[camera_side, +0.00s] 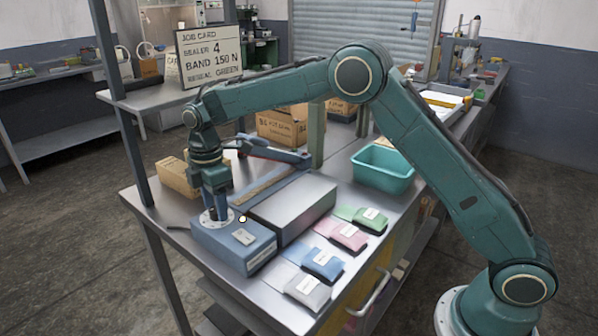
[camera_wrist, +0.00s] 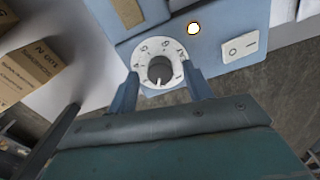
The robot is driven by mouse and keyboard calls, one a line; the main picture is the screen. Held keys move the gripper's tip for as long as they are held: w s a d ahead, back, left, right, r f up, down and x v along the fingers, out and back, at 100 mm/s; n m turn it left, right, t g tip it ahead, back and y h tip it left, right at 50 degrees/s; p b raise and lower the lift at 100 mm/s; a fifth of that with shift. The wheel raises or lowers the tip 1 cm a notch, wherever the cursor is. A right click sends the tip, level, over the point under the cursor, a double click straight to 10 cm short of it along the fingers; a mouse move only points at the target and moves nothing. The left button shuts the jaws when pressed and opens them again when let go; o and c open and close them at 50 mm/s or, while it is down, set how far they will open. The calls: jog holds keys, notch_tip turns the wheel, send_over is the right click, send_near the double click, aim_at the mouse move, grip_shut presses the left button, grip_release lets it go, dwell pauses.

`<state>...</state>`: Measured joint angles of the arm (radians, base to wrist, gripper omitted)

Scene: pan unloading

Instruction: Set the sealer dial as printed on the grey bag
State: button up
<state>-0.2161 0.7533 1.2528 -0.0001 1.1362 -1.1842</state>
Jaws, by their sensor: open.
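The sealer (camera_side: 232,243) is a blue box at the table's front left corner. Its dial is a white numbered disc (camera_wrist: 143,59) with a dark round knob (camera_wrist: 160,69). The knob's pale pointer mark faces the bottom of the wrist view; its exact setting cannot be read. My gripper (camera_side: 216,216) is over the dial, pointing down. In the wrist view its open fingers (camera_wrist: 163,88) stand on either side of the knob, apart from it. The grey bag (camera_side: 306,290) lies at the table's front edge with a white label too small to read.
A job card (camera_side: 209,56) reads sealer 4, band 150 N, reseal green. Blue (camera_side: 323,264), pink (camera_side: 347,236) and green (camera_side: 368,218) bags lie beside the grey one. A teal bin (camera_side: 382,168) stands behind. The sealer has a lit lamp (camera_wrist: 194,28) and switch (camera_wrist: 240,46).

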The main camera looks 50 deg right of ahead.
notch_tip(320, 180, up, 13)
jog(key=shift+r, duration=0.2)
dwell(0.4)
jog(key=shift+m, duration=0.3)
jog(key=m, duration=1.7)
jog(key=shift+f, duration=0.15)
jog(key=shift+f, duration=0.15)
notch_tip(320, 180, down, 14)
jog(key=shift+r, duration=0.25)
dwell(0.3)
